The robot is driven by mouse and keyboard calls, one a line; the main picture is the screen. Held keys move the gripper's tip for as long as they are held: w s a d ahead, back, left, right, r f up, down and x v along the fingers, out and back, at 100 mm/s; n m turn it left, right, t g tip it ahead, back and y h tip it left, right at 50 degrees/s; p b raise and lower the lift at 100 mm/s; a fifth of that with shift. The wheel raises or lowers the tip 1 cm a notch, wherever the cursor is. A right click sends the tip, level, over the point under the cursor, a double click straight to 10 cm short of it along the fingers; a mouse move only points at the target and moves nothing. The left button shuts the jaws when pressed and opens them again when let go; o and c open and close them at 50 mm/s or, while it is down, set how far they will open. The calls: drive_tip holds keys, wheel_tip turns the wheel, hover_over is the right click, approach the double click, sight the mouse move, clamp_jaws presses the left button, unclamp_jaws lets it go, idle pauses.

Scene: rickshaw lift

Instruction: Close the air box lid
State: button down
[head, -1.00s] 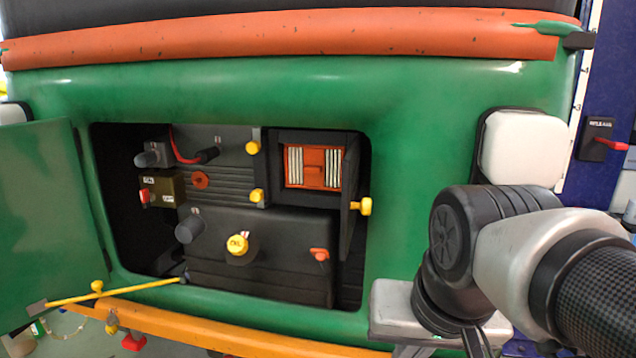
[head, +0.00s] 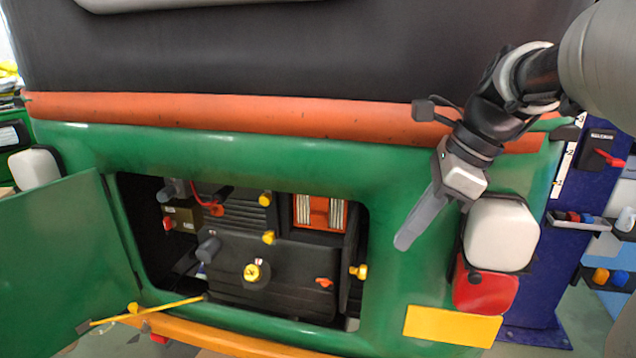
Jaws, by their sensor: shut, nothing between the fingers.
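The air box (head: 318,213), with an orange and white filter inside, sits at the upper right of the open rear compartment. Its dark lid (head: 352,236) stands open, swung outward at the box's right side and seen nearly edge-on. A yellow knob (head: 358,271) is on the lid. My gripper (head: 404,242) is shut and empty, pointing down and left in front of the green body. In the picture it is to the right of the lid and apart from it.
A large green door (head: 65,255) stands open at the left, with a yellow rod (head: 160,309) across the compartment's lower left edge. A black engine unit with a yellow cap (head: 252,271) fills the compartment's middle. A white lamp (head: 500,234) is right of my gripper.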

drive_tip(key=x, duration=0.8)
drive_tip(key=shift+f, duration=0.3)
drive_tip(key=shift+a, duration=0.2)
